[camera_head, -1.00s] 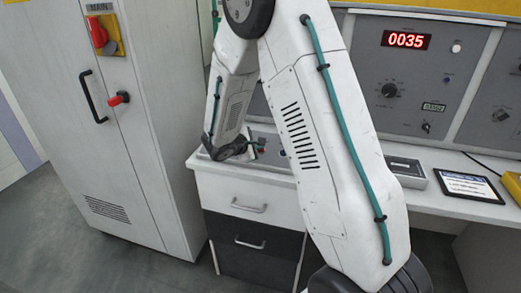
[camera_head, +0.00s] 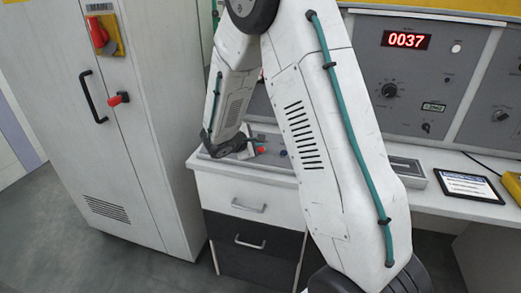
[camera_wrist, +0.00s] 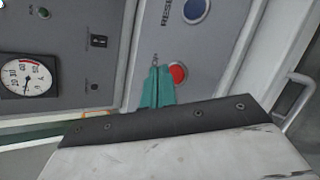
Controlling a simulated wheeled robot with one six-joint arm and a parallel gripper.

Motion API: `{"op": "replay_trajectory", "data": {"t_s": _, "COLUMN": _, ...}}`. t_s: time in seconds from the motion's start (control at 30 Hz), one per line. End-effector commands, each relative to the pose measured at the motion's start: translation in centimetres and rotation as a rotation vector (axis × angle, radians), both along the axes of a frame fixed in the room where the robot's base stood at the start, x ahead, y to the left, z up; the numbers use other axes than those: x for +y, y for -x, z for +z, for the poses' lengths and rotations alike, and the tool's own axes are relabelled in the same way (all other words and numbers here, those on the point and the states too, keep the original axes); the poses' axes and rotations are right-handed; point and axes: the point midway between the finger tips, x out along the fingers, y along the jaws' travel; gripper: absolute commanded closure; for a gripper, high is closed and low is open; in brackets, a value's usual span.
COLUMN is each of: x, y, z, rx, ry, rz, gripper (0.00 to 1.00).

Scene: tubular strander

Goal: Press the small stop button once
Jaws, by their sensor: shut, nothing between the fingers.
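A small red round button (camera_wrist: 178,73) sits on the grey panel in the wrist view, with a label beside it too small to read. It also shows as a red spot in the head view (camera_head: 261,150). My gripper (camera_wrist: 157,72) has its teal fingers shut together and empty. In the wrist view its tips appear just left of the red button and overlap its edge. I cannot tell whether they touch it. In the head view my arm covers much of the desk panel.
A blue button (camera_wrist: 195,10) marked RESET is beyond the red one. A round gauge (camera_wrist: 22,78) is at the left.

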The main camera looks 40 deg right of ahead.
Motion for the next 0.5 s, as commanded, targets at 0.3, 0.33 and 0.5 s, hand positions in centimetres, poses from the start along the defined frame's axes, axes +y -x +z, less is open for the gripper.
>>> {"op": "replay_trajectory", "data": {"t_s": 0.3, "x": 0.1, "y": 0.1, "z": 0.5, "rx": -0.001, "ry": 0.0, "rz": 0.0, "gripper": 1.0}}
{"op": "replay_trajectory", "data": {"t_s": 0.33, "x": 0.2, "y": 0.1, "z": 0.7, "rx": -0.001, "ry": 0.0, "rz": 0.0, "gripper": 1.0}}
{"op": "replay_trajectory", "data": {"t_s": 0.5, "x": 0.6, "y": 0.4, "z": 2.4, "rx": -0.002, "ry": 0.0, "rz": 0.001, "gripper": 1.0}}
